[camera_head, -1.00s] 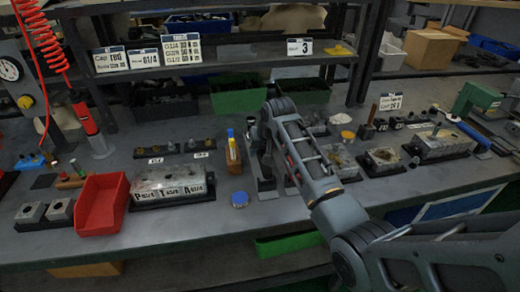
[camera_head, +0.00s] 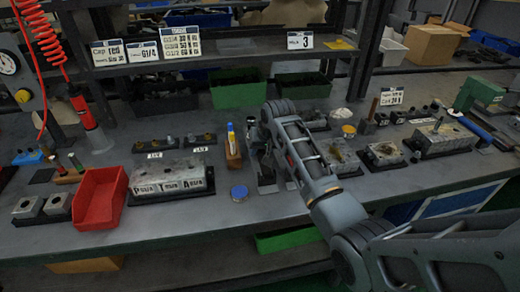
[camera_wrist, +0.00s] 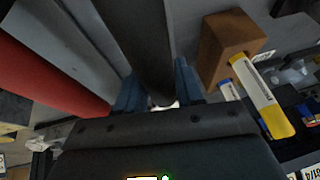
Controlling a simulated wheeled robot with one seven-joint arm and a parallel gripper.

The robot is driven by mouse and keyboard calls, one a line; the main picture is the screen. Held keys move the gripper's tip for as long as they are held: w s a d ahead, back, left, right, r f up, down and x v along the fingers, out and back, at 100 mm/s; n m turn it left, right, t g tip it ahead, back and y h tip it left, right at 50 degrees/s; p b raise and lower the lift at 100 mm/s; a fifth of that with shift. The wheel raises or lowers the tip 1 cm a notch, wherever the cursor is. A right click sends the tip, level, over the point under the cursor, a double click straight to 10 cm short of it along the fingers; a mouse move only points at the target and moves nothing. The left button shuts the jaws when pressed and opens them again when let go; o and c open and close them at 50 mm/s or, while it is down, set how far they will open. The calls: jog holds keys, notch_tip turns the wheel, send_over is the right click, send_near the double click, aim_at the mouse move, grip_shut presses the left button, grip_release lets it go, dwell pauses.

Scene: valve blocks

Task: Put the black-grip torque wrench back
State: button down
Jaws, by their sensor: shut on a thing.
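My gripper (camera_wrist: 158,88) is shut on the black grip (camera_wrist: 146,45) of the torque wrench in the wrist view, with a blue finger on each side. The black grip runs away from the jaws towards the top of the picture. The wrench's far end is out of sight. A thick red cylinder (camera_wrist: 42,72) lies to the left of the grip, apart from it. In the head view my wrist is over the middle of the bench, and it hides most of the wrench and the jaws.
A wooden block with markers (camera_head: 232,158) stands just left of my wrist; the block also shows in the wrist view (camera_wrist: 226,45). More valve blocks (camera_head: 383,155) stand right.

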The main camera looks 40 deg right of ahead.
jog(key=shift+f, duration=0.2)
jog(key=c, duration=0.7)
grip_release()
jog(key=shift+o, duration=0.4)
jog(key=shift+f, duration=0.1)
jog(key=shift+v, duration=3.95)
